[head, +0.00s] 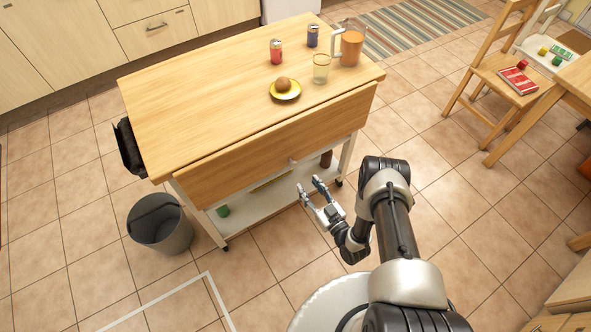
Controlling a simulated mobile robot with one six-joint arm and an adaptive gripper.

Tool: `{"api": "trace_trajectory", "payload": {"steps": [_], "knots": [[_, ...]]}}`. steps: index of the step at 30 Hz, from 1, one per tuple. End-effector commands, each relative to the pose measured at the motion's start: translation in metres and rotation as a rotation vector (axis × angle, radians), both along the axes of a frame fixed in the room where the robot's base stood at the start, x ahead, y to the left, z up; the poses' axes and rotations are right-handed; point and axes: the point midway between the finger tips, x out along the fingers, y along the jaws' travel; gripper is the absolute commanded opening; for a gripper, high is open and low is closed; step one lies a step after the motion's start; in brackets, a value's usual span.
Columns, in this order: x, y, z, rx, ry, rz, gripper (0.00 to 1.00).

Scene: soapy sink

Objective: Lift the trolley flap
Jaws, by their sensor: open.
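The trolley (215,88) has a light wooden top and a white lower shelf. Its flap (235,162) is a wooden panel that hangs down along the near long side, with a small pale knob or catch (292,161) near its lower edge. My gripper (310,189) is open and empty, in front of the flap's lower right part and apart from it in the picture. How far it is from the flap is hard to tell.
A grey bin (160,224) stands at the trolley's near left. A chair (503,82) is at right. Tiled floor around is mostly clear.

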Motion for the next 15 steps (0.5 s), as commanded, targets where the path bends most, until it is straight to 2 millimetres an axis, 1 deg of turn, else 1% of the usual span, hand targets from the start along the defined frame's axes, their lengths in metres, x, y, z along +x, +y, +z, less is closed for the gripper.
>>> {"api": "trace_trajectory", "payload": {"steps": [1,6,12,15], "knots": [[0.010,0.009,-0.001,0.000,-0.006,0.005,0.42],[0.041,0.029,-0.001,0.000,-0.005,0.003,0.42],[0.068,0.046,-0.001,0.000,-0.004,0.001,0.42],[0.076,0.051,-0.001,0.001,-0.002,0.001,0.42]]}}
